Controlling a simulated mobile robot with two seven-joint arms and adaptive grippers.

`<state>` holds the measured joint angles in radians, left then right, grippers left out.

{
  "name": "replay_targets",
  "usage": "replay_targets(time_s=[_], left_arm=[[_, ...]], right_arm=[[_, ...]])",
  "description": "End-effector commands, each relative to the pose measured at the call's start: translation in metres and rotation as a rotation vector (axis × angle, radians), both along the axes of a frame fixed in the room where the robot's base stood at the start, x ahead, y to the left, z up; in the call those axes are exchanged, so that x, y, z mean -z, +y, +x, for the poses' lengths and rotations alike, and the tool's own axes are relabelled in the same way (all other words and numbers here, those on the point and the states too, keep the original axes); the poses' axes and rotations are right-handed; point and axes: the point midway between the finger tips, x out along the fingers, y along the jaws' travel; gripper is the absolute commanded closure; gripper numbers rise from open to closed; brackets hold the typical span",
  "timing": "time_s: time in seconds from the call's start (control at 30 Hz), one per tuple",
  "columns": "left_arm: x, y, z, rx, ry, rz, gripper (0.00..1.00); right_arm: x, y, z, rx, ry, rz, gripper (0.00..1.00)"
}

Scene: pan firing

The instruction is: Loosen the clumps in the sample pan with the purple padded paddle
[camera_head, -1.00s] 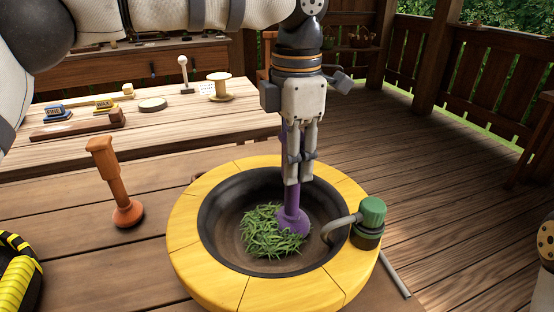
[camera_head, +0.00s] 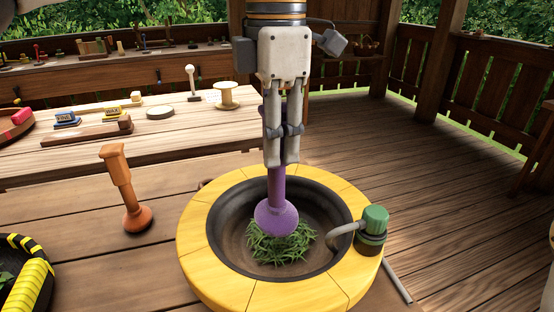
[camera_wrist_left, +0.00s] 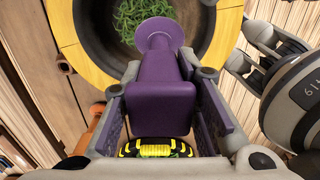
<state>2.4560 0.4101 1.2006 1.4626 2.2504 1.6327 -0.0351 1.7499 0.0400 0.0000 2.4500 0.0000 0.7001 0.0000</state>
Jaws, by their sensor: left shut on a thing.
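My left gripper (camera_head: 281,158) points down over the pan and is shut on the handle of the purple padded paddle (camera_head: 277,214). In the left wrist view the paddle's block-shaped grip (camera_wrist_left: 162,102) sits between the fingers. The sample pan (camera_head: 226,236) is a dark bowl in a yellow segmented ring. Green leafy clumps (camera_head: 282,246) lie in its middle. The round paddle head overlaps the far edge of the clumps; I cannot tell whether it touches them. My right gripper (camera_wrist_left: 262,52) shows partly in the left wrist view; its opening is unclear.
A green-capped fitting (camera_head: 374,221) with a bent grey tube stands on the pan's right rim. An orange paddle (camera_head: 128,190) stands left of the pan. A yellow-and-black striped container (camera_head: 33,285) is at the lower left. A spool (camera_head: 227,96) and blocks lie on the table behind.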

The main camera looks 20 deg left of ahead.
Motion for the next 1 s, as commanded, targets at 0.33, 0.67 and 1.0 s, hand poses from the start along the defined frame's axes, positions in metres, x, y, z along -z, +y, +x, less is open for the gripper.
replay_targets(time_s=[0.33, 0.67, 1.0], left_arm=[[-0.034, 0.000, 0.000, 0.000, -0.003, -0.002, 1.00], [-0.037, 0.000, 0.000, 0.001, -0.002, -0.001, 1.00], [-0.037, 0.000, 0.000, 0.000, -0.002, -0.001, 1.00]], right_arm=[[0.000, 0.000, 0.000, 0.000, -0.001, 0.000, 0.60], [0.000, 0.000, 0.000, 0.000, -0.001, 0.000, 0.60], [0.000, 0.000, 0.000, 0.000, -0.001, 0.000, 0.60]])
